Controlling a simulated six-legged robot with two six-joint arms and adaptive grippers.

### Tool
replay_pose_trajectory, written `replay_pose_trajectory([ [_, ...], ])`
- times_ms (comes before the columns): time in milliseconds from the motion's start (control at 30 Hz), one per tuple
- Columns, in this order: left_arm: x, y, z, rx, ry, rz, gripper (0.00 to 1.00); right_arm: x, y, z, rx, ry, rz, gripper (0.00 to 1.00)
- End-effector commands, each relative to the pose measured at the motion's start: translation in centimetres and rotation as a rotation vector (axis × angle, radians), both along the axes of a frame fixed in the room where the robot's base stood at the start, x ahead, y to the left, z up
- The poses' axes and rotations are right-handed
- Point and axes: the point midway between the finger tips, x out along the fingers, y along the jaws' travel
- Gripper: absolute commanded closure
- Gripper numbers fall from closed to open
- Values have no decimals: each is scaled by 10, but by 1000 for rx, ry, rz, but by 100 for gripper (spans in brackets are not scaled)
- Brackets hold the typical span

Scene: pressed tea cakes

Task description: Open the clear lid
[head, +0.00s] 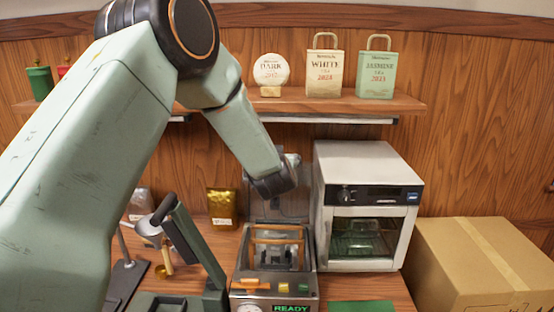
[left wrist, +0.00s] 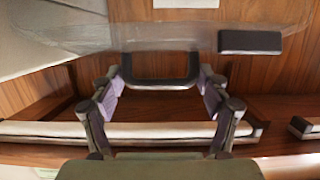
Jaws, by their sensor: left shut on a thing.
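The clear lid (head: 290,208) stands raised at the back of the metal machine (head: 240,296), above its open top, in the head view. My left gripper (head: 288,166) is at the lid's upper part, and my wrist hides some of it. In the left wrist view, the fingers of my left gripper (left wrist: 160,75) are shut on the lid's black handle (left wrist: 160,84), one at each end. The see-through lid (left wrist: 190,37) spreads beyond the handle there. A green READY display is lit on the machine's front. My right gripper is not in view.
A white oven-like appliance (head: 368,165) stands close to the lid's right. A shelf (head: 400,104) with tea packages is above. A dark green lever device (head: 195,245) is left of the machine, and a cardboard box (head: 480,255) is at right.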

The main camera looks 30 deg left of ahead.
Motion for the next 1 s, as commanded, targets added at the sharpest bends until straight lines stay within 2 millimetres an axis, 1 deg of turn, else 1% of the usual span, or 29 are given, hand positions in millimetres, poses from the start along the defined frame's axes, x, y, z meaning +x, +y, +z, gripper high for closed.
replay_pose_trajectory([
  [33, 1, 0, 4, 4, -9, -1, 81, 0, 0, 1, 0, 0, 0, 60],
  [533, 0, -1, 2, 1, -4, 0, 81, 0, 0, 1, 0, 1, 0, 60],
  [567, 0, -1, 2, 1, -3, 0, 23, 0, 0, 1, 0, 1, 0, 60],
  [633, 0, 0, 1, 0, -2, 0, 17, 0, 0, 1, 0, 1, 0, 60],
  [667, 0, 0, 1, 0, -2, 0, 17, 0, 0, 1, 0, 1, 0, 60],
  [1000, -1, 0, 0, -1, 0, 1, 17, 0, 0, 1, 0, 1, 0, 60],
])
